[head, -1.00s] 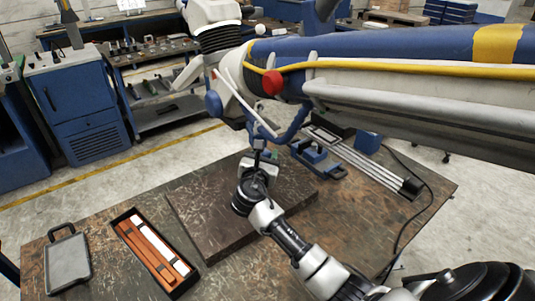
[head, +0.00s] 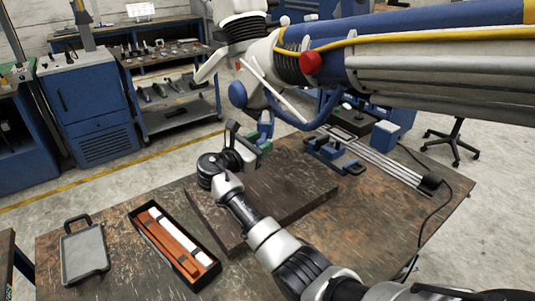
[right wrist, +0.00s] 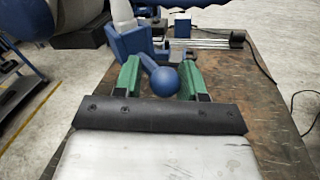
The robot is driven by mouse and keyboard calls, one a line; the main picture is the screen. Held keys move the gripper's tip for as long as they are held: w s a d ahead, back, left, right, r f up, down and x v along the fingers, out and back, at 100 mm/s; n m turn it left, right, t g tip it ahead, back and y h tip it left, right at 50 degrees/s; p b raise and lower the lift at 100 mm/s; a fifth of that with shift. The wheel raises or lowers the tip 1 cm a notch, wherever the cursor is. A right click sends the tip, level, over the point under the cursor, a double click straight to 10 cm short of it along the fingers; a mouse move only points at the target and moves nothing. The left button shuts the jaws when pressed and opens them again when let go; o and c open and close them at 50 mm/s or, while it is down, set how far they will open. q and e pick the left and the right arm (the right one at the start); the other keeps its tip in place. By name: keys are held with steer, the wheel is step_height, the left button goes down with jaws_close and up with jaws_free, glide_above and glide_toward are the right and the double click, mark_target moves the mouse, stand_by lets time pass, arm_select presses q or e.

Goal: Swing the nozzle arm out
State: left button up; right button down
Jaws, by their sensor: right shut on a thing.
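The nozzle arm (head: 420,60) is a long white and blue boom with a yellow hose and a red knob (head: 310,63). It crosses the upper right of the head view above the table. A blue handle (head: 266,124) hangs below its head. My right gripper (head: 258,146) is at this handle, over the table. In the right wrist view, its green fingers stand either side of a blue ball (right wrist: 165,80) on a short blue lever, and the gripper is shut on it. The exact finger contact is hard to see. My left gripper is not in view.
On the brown table lie a dark slab (head: 300,190), a black case with orange and white bars (head: 175,240), a grey tray (head: 83,254), a blue clamp (head: 335,155) and metal rods (head: 375,160). A blue cabinet (head: 88,98) and workbench (head: 165,75) stand behind.

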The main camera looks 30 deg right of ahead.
steer(key=w+a+m+g+b, duration=0.1)
steer(key=b, duration=0.2)
steer(key=w+a+m+g+b, duration=0.1)
steer(key=g+b, duration=0.1)
steer(key=b, duration=0.1)
steer(key=w+a+m+g+h+b, duration=0.1)
steer(key=g+b, duration=0.1)
steer(key=b, duration=0.1)
steer(key=shift+w+a+f, duration=0.1)
steer(key=shift+w, duration=0.2)
stand_by(0.5)
steer(key=c, duration=1)
jaws_free()
steer(key=shift+c, duration=0.2)
steer(key=o, duration=0.4)
steer(key=shift+s+m, duration=0.1)
steer(key=shift+m, duration=0.2)
